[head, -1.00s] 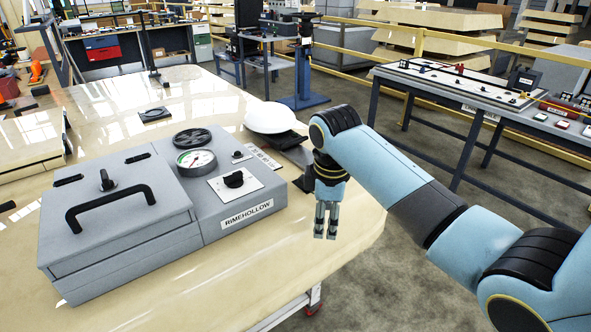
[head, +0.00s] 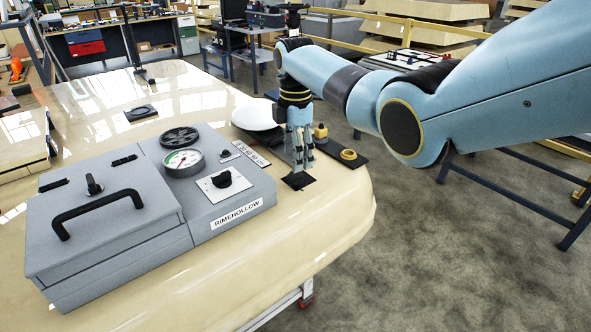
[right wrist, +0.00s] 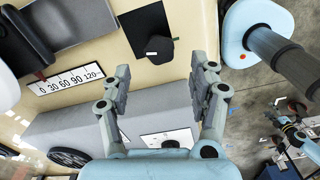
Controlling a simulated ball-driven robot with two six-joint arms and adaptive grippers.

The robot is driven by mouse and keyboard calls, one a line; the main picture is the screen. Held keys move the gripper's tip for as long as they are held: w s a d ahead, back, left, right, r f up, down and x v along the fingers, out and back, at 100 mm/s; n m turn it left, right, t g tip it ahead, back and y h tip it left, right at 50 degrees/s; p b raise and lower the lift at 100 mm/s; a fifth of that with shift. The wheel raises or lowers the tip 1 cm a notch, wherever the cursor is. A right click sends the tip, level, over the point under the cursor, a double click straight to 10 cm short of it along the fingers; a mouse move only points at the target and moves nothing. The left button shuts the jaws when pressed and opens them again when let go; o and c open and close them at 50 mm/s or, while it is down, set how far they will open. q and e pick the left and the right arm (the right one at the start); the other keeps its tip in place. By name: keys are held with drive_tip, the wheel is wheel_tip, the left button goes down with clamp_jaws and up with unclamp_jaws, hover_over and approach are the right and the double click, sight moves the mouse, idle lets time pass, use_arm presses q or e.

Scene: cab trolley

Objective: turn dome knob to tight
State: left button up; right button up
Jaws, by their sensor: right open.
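A black knob on a white plate (head: 222,181) is on the right part of a grey box labelled RIMEHOLLOW (head: 120,212). Part of that plate also shows in the right wrist view (right wrist: 168,138). A dark square pad with a rounded dark piece (right wrist: 159,50) lies on the tabletop beyond the box. It also shows in the head view (head: 298,182). I cannot tell which piece is the dome knob, and I see no tight mark. My right gripper (head: 302,160) points down above the dark pad. Its fingers (right wrist: 160,82) are apart and empty. My left gripper is out of view.
The box carries a gauge (head: 183,160), a black wheel (head: 179,138) and a lid handle (head: 97,212). A numbered strip (head: 252,153), a white round piece (head: 257,114) and yellow fittings (head: 348,154) lie near my right gripper. The front tabletop is clear.

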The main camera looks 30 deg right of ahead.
sight(296, 175)
wheel_tip(296, 175, down, 5)
drive_tip(key=shift+f+b, duration=0.1)
drive_tip(key=shift+b, duration=0.25)
drive_tip(key=shift+c, duration=0.2)
drive_tip(key=c, duration=1.1)
